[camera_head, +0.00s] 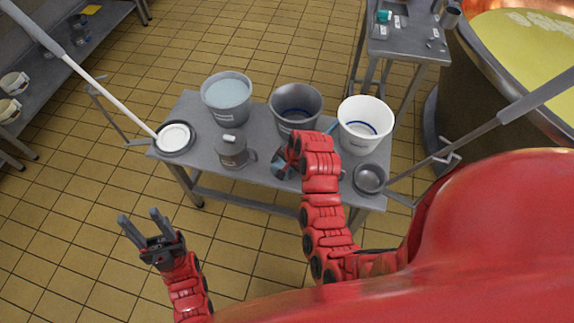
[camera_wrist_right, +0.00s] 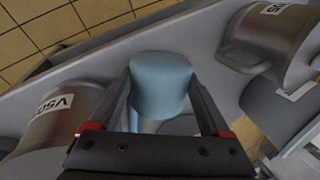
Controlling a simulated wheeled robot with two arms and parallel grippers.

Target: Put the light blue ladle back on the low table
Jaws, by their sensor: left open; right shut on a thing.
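The low table (camera_head: 204,152) is a grey metal bench in the middle of the head view. My right gripper (camera_head: 283,163) is over its front part, partly hidden by its own arm. In the right wrist view, its fingers (camera_wrist_right: 163,95) are shut on a light blue rounded piece, which I take for the light blue ladle (camera_wrist_right: 160,82). Only a small part of it shows in the head view. I cannot tell whether it touches the table. My left gripper (camera_head: 146,229) is open and empty, over the floor in front of the table's left end.
A pale blue-filled bucket (camera_head: 226,101), a grey bucket (camera_head: 296,105) and a white bucket (camera_head: 365,128) stand along the back. Long-handled ladles rest at the left end (camera_head: 174,139) and right end (camera_head: 370,179).

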